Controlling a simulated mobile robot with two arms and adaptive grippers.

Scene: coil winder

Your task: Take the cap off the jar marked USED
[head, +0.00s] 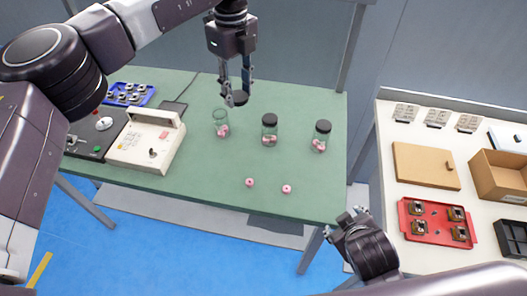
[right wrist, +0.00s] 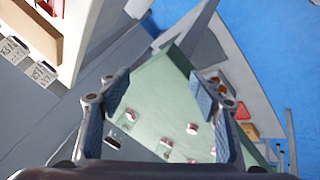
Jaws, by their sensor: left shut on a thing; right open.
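My left gripper (head: 236,92) is shut on a black cap (head: 239,98) and holds it above and a little right of the leftmost jar. That glass jar (head: 221,124) stands upright with its mouth open and pink pieces inside. A middle jar (head: 270,130) and a right jar (head: 321,136) stand upright with black caps on and pink pieces inside. No marking is readable on any jar, so I cannot tell which is USED. My right gripper (head: 346,220) is open and empty off the table's front right corner; it also shows in the right wrist view (right wrist: 162,95).
Two pink rings (head: 250,182) (head: 287,189) lie on the green table (head: 215,178) before the jars. A winder machine (head: 145,140) and a blue tray (head: 146,91) are at left. A white table (head: 385,150) at right holds a red tray (head: 408,226) and boxes. The green table's right end is clear.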

